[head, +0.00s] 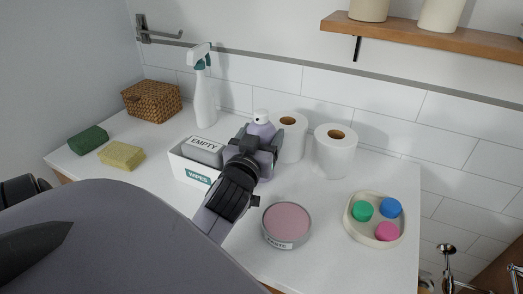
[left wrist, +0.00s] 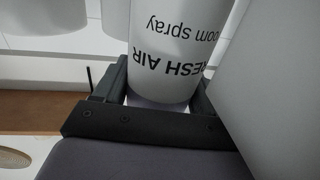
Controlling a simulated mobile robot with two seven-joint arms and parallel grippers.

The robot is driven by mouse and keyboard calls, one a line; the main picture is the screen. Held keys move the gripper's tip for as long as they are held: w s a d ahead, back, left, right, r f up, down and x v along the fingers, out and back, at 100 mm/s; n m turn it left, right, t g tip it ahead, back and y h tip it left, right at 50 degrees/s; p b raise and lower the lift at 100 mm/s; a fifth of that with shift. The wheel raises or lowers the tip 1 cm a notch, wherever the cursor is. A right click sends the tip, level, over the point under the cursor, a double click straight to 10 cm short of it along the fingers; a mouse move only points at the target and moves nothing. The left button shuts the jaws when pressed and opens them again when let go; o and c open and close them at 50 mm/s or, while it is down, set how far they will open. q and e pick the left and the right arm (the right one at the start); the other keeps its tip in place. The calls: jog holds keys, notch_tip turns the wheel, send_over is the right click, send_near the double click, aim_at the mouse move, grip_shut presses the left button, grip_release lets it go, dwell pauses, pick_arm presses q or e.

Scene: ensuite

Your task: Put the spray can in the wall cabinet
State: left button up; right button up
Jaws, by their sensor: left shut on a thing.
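The spray can (head: 262,128) has a white nozzle top and a pale lilac upper part. It stands out above my left gripper (head: 262,146), which is shut on it and hides its lower part in the head view. In the left wrist view the white can (left wrist: 165,45) sits between the fingers of my left gripper (left wrist: 160,98), with "FRESH AIR" and "room spray" lettering upside down in the picture. I cannot tell whether its base touches the counter. I cannot make out a wall cabinet. My right gripper is not in view.
Close around are a wipes box (head: 193,174), paper rolls (head: 334,156) and a paste tin (head: 286,224). A spray bottle (head: 203,100), basket (head: 152,102), sponges (head: 122,156) and dish (head: 375,238) stand farther out on the white counter (head: 330,262). A wooden shelf (head: 420,43) hangs upper right.

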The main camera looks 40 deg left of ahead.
pick_arm(q)
jog(key=shift+c, duration=0.6)
jog(key=shift+r, duration=0.15)
